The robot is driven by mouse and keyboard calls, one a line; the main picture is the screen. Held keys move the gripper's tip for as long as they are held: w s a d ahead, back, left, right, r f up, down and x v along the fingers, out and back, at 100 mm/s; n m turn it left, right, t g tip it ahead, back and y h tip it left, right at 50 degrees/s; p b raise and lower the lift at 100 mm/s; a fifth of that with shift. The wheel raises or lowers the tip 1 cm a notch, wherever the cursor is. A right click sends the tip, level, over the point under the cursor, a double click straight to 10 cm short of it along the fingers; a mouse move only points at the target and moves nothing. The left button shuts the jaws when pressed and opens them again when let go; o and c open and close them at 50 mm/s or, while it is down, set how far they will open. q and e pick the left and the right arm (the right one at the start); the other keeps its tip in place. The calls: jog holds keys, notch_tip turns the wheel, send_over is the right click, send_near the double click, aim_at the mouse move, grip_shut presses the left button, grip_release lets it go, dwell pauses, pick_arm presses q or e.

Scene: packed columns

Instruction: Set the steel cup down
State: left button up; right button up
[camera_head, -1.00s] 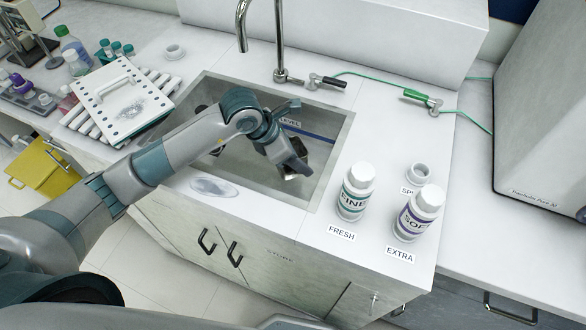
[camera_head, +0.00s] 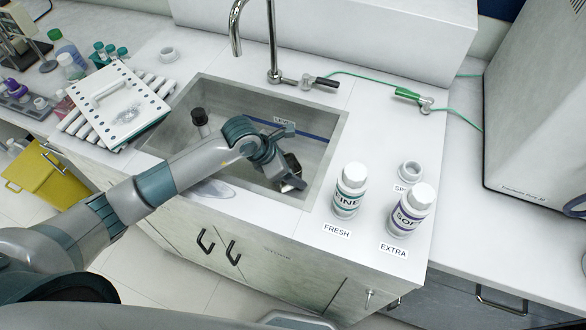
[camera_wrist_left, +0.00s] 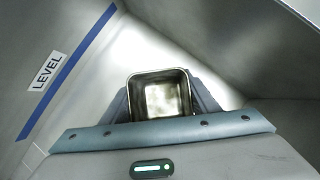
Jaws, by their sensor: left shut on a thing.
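The steel cup (camera_wrist_left: 160,95) is a square-mouthed, shiny metal cup, seen from above in the left wrist view. It sits between the two fingers of my left gripper (camera_wrist_left: 160,106), which is shut on it. In the head view my left gripper (camera_head: 291,176) is inside the sink basin (camera_head: 320,160), toward its right end. The cup shows there only as a small dark and bright patch (camera_head: 293,162), mostly hidden by the gripper. I cannot tell whether its base touches the sink floor. My right gripper is not in view.
A blue line labelled LEVEL (camera_wrist_left: 45,72) runs along the sink wall. A black-topped object (camera_head: 200,118) stands in the sink's left part. A tap (camera_head: 272,45) rises behind. White bottles FINE (camera_head: 349,190) and SOFT (camera_head: 410,210) stand right of the sink.

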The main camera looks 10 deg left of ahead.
pick_arm(q)
jog(key=shift+f, duration=0.15)
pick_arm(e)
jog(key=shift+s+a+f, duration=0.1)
pick_arm(q)
jog(key=o, duration=1.1)
jog(key=shift+o, duration=0.2)
jog(key=shift+s+a+r, duration=0.15)
jog(key=shift+a+r, duration=0.1)
jog(key=shift+r, duration=0.35)
jog(key=b+v, duration=0.2)
jog(key=v, duration=0.9)
jog(key=shift+b, duration=0.3)
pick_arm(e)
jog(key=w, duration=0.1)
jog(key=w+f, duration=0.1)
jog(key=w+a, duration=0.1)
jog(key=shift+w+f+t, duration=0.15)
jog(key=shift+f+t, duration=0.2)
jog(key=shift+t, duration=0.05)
pick_arm(q)
jog(key=shift+d, duration=0.1)
